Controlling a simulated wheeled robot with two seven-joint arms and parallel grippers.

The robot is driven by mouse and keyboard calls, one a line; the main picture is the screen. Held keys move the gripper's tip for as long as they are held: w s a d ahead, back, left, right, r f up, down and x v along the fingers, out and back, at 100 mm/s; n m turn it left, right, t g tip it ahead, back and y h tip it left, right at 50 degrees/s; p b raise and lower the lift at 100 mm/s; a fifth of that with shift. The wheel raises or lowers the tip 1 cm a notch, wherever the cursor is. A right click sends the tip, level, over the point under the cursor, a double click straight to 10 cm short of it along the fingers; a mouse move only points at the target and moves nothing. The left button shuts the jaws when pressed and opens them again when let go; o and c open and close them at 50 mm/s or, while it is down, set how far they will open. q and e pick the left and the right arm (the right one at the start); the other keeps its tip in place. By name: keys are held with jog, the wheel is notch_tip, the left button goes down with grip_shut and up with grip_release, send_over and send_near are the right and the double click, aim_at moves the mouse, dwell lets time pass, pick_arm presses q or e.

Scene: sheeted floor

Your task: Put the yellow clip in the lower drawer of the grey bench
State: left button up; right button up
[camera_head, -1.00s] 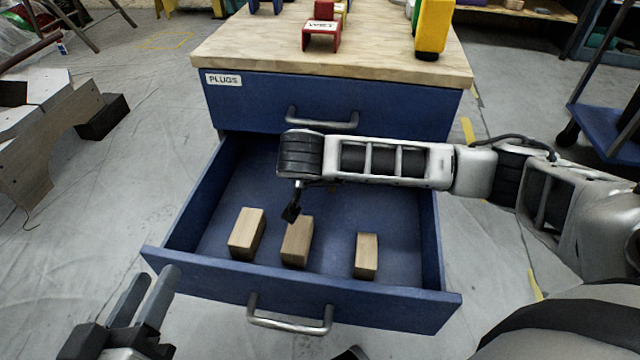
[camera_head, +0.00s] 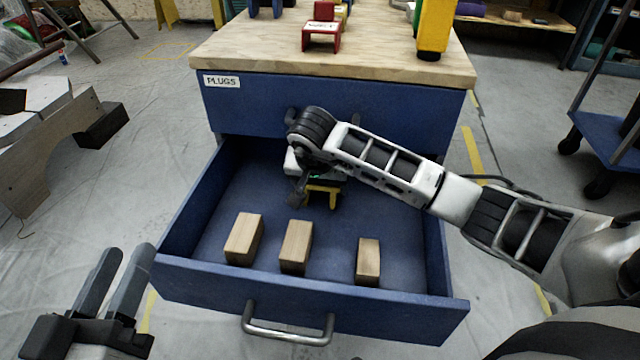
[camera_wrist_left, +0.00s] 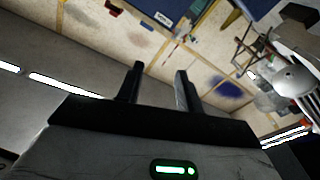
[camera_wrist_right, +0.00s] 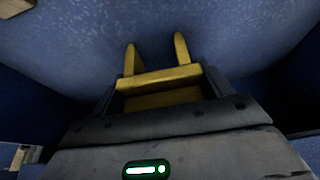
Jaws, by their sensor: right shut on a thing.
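The yellow clip (camera_head: 322,191) is in my right gripper (camera_head: 312,181), inside or just above the open lower drawer (camera_head: 300,304), toward its back. The clip also shows in the right wrist view (camera_wrist_right: 160,82), its two prongs pointing at the blue drawer surface. I cannot tell whether it touches the drawer floor. My right forearm crosses over the drawer and hides part of it. The bench looks blue with a wooden top (camera_head: 250,55). My left gripper (camera_head: 122,258) is open and empty, outside the drawer at front left; its two fingers stand apart in the left wrist view (camera_wrist_left: 158,80).
Several wooden blocks, such as one at the left (camera_head: 244,240), stand toward the drawer's front. The upper drawer (camera_head: 250,105), labelled PLUGS, is shut. Red (camera_head: 322,35) and yellow (camera_head: 433,30) things stand on the bench top. A blue cart (camera_head: 610,135) stands at right.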

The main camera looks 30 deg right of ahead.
aim_at(319, 185)
jog(key=o, duration=1.1)
jog(key=shift+o, duration=0.2)
jog(key=shift+r, duration=0.1)
jog(key=p+v, duration=0.2)
jog(key=v, duration=0.2)
jog(key=shift+w+r, duration=0.1)
pick_arm(q)
jog(key=f+g, duration=0.1)
jog(key=s+f+y+p, duration=0.1)
jog(key=f+g+p, duration=0.1)
jog(key=shift+s+f+n+g+y, duration=0.25)
jog(key=shift+s+n+g+y, duration=0.05)
jog(key=shift+n, duration=0.1)
pick_arm(e)
jog(key=v, duration=0.7)
jog(key=shift+s+r, duration=0.25)
jog(key=shift+r, duration=0.05)
jog(key=shift+a, duration=0.15)
pick_arm(q)
jog(key=shift+r+p, duration=0.1)
jog(key=shift+p, duration=0.25)
pick_arm(e)
jog(key=shift+r, duration=0.1)
